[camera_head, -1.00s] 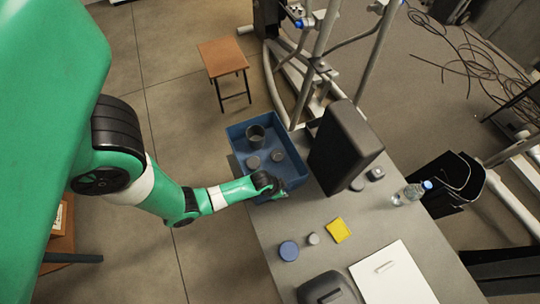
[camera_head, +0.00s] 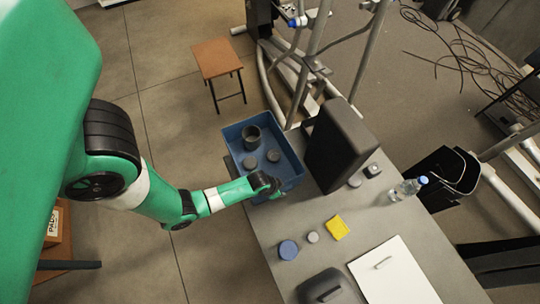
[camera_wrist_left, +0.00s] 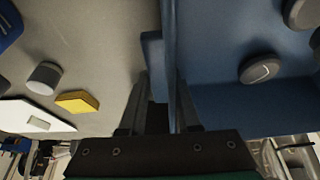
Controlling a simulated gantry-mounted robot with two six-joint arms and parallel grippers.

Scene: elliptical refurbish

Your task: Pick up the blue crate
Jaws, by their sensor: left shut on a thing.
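The blue crate (camera_head: 234,132) sits at the far left end of the grey table, with a dark grey cup (camera_head: 251,137) and two small grey round pieces (camera_head: 273,155) inside it. My left gripper (camera_head: 276,190) is at the crate's near wall. In the left wrist view the two fingers (camera_wrist_left: 160,112) stand on either side of the crate's wall (camera_wrist_left: 170,60) and are shut on it. The fingers hide part of that wall. My right gripper is not in view.
A tall black box (camera_head: 339,146) stands right beside the crate. A brown stool (camera_head: 217,60) stands on the floor behind.

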